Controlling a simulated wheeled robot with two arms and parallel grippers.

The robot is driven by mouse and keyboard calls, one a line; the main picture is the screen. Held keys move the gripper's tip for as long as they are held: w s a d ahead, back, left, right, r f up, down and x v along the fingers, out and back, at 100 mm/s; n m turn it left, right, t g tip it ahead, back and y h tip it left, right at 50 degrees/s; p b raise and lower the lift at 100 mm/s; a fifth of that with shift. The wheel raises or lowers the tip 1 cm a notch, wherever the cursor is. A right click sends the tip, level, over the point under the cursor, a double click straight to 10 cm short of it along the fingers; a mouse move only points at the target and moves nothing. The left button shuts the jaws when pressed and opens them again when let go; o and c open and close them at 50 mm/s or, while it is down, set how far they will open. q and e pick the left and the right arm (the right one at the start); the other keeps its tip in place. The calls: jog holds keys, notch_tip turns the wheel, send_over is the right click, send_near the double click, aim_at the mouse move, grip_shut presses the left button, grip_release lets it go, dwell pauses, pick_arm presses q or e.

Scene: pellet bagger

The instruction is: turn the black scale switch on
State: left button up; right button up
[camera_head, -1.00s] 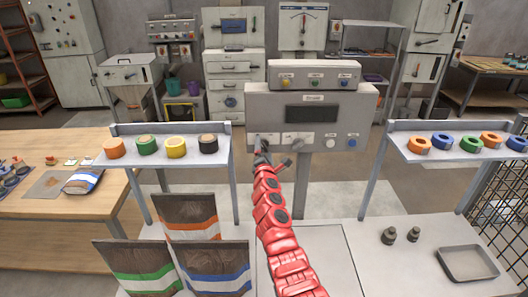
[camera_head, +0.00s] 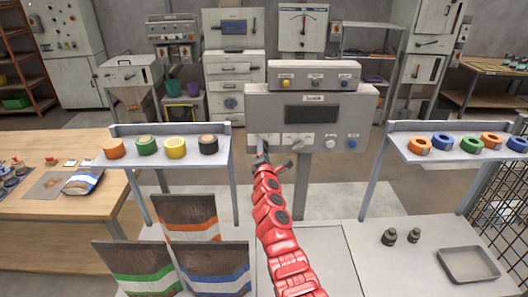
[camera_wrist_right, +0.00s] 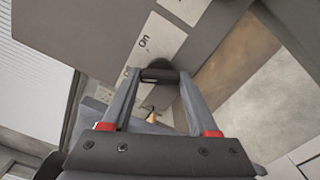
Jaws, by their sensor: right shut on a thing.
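The grey scale panel (camera_head: 262,108) stands at the middle, with a dark display (camera_head: 311,114). My right gripper (camera_head: 263,148) is at the panel's lower left, and its red arm hides part of that corner. In the right wrist view, the two fingers of my right gripper (camera_wrist_right: 158,78) are shut on the small black switch (camera_wrist_right: 158,75). A white label plate (camera_wrist_right: 157,42) reading "On" lies just above the switch in that view. I cannot tell the switch's exact setting. My left gripper is not in view.
A white knob (camera_head: 330,142) and a blue knob (camera_head: 351,143) sit on the panel's right. Several bags stand below left; two dark weights and a grey tray (camera_head: 492,276) lie at right.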

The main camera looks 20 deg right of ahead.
jog(key=shift+m+b, duration=4.7)
jog(key=shift+m, duration=0.9)
jog(key=o, duration=1.4)
jog(key=shift+s, duration=0.1)
